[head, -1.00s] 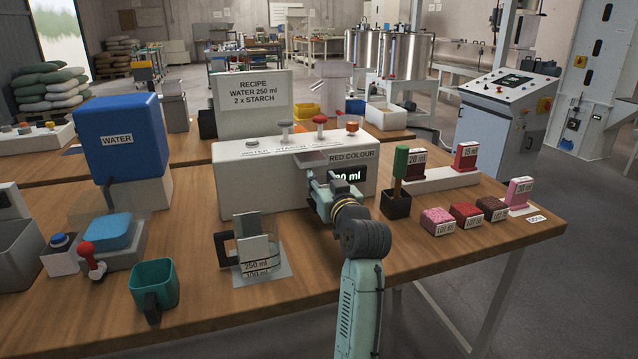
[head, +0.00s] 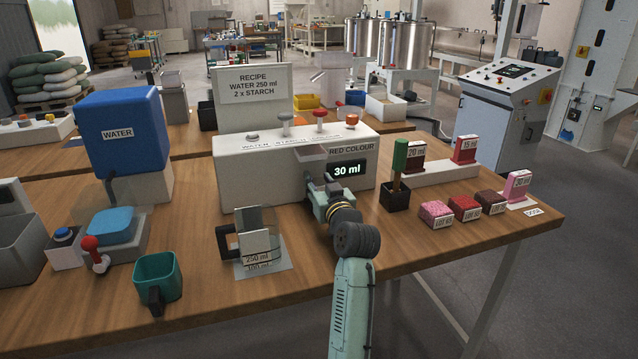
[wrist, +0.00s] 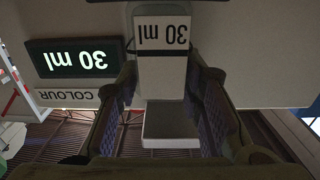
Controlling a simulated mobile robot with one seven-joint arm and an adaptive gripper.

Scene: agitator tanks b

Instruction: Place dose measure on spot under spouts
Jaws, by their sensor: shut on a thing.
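The dose measure (wrist: 161,68) is a pale upright block with a "30 ml" label, upside down in the wrist view. My gripper (head: 322,184) is shut on it, with one finger on each side in the wrist view (wrist: 162,88). In the head view my gripper is close in front of the white dispenser (head: 240,172), just left of its lit "30 ml" display (head: 347,170), below a greyish spout hood (head: 311,153). The measure is mostly hidden by my gripper there. The spot under the spouts is hidden, and I cannot tell whether the measure touches it.
A jug (head: 255,232) stands left of my gripper, with a teal cup (head: 158,278) farther left. On the right are a black holder (head: 395,196) with a green-handled tool, several coloured blocks (head: 436,214) and a pink measure (head: 517,185).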

